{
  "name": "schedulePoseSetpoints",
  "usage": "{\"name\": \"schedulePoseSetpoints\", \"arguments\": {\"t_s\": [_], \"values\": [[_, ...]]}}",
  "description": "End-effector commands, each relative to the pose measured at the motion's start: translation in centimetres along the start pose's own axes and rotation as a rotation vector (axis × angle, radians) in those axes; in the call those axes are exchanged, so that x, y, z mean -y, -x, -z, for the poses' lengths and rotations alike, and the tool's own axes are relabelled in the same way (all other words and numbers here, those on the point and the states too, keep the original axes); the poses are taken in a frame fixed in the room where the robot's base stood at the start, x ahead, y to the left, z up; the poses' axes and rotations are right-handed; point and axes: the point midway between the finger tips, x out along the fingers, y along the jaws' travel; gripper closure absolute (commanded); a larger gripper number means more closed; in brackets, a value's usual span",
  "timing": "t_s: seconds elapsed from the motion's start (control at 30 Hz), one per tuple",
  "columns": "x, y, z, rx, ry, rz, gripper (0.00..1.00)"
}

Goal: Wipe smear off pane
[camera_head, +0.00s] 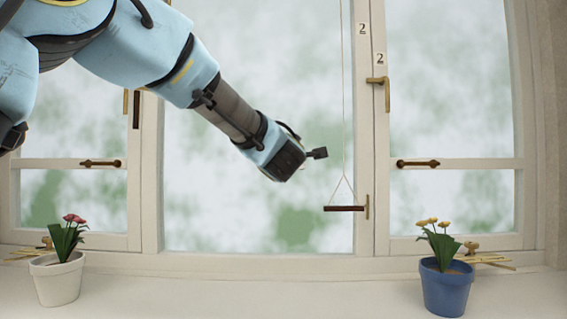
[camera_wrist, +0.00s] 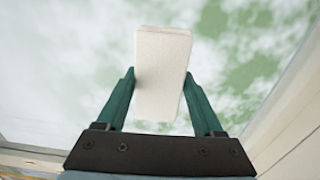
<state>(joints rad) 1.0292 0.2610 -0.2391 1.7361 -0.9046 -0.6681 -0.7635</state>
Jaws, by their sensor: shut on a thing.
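My gripper (camera_wrist: 159,78) shows in the wrist view, its two green fingers shut on a white block (camera_wrist: 163,50) that looks like a sponge or eraser. The block stands out beyond the fingertips towards the glass. In the head view my arm reaches in from the upper left to the middle window pane (camera_head: 230,190), and its end hides the fingers and block. The pane shows mottled white and green; it also fills most of the wrist view (camera_wrist: 60,60). I cannot tell a distinct smear from this mottling, nor whether the block touches the glass.
A small wooden bar (camera_head: 344,208) hangs on a cord right of my arm's end. A brass handle (camera_head: 385,90) sits on the right frame. A white pot (camera_head: 57,282) with red flowers and a blue pot (camera_head: 445,290) with yellow flowers stand on the sill (camera_head: 250,292); the sill between them is clear.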

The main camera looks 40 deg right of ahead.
Motion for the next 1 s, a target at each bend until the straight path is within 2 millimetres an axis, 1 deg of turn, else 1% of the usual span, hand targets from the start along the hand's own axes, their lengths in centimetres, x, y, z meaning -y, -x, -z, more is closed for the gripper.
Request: {"name": "schedulePoseSetpoints", "arguments": {"t_s": [0.17,0.27,0.5,0.6,1.0], "values": [[0.0,0.1,0.0,0.000,0.000,0.000,0.76],[0.0,0.5,0.0,0.000,0.000,0.000,0.76],[0.0,2.5,0.0,0.001,-0.001,-0.001,0.76],[0.0,3.0,0.0,0.000,-0.001,0.000,0.76],[0.0,3.0,0.1,-0.001,-0.001,0.000,0.76]]}}
